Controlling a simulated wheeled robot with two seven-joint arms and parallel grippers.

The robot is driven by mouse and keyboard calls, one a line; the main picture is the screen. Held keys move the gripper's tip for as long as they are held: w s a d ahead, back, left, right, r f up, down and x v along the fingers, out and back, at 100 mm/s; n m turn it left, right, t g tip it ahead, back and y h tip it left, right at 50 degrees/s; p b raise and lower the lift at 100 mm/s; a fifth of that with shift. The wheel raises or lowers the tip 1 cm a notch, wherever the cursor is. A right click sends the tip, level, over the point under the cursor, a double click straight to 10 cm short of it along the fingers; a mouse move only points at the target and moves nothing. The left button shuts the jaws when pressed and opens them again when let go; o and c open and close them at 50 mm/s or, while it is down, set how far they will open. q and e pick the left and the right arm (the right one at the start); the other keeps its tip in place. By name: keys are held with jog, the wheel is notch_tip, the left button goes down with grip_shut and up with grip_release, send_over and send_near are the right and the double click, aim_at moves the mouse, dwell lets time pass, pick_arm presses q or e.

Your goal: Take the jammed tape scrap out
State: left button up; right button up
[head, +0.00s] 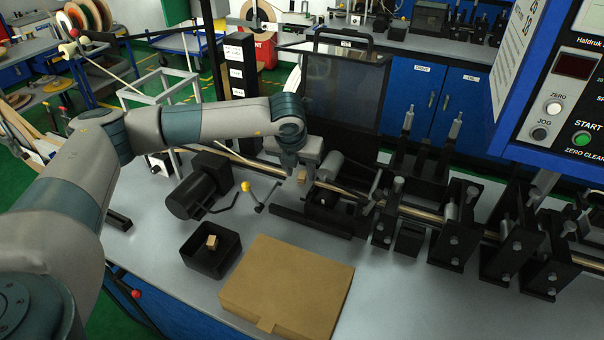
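My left arm reaches in from the left, over the bench. My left gripper (302,172) points down at the left end of the tape line, beside a grey roller (329,166). A small tan piece (302,177) shows at its fingertips. I cannot tell whether the fingers are shut on it or it lies behind them. A black block of the machine (335,212) sits just right of and below the gripper; its slot is dark and partly hidden. Another small tan scrap (211,242) lies in an open black bin (228,262). My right gripper is not in view.
A closed brown cardboard box (288,287) lies at the bench front. A black motor (192,194) and a yellow-knobbed lever (246,187) stand left of the gripper. Black roller stands (455,228) line the right. A blue control panel (560,110) hangs at upper right. A dark clear guard (345,92) stands behind.

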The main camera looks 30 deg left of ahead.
aim_at(302, 177)
pick_arm(q)
jog(key=shift+x, duration=1.1)
jog(key=shift+a, duration=0.1)
grip_shut()
